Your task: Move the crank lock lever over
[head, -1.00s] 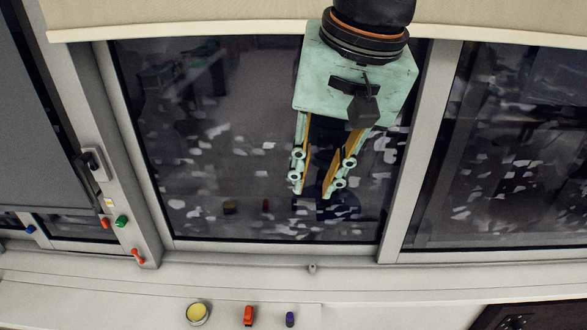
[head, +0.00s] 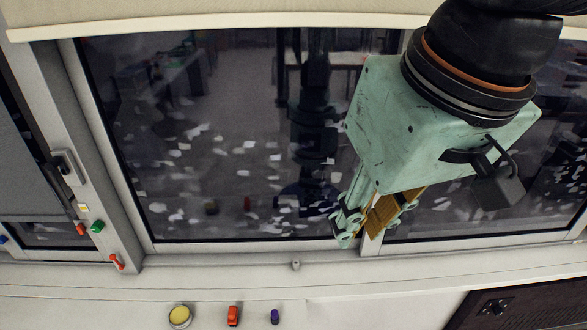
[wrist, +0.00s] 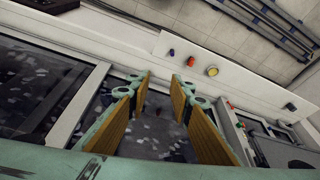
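My gripper (head: 362,228) hangs in front of the window, right of the middle, tilted with its fingers pointing down and left. In the wrist view its two padded fingers (wrist: 163,80) are apart with nothing between them, so it is open. I cannot tell for sure which part is the crank lock lever. Candidates in the head view are a red lever (head: 117,262) at the foot of the left window post and a dark handle (head: 66,168) higher on that post. A small grey catch (head: 295,264) sits on the sill. My gripper is apart from all of these.
A yellow-topped round button (head: 179,316), a red piece (head: 233,315) and a purple piece (head: 275,317) line the front ledge. A green knob (head: 97,227) and a red knob (head: 80,229) sit on the left post. A dark panel (head: 510,310) is at lower right.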

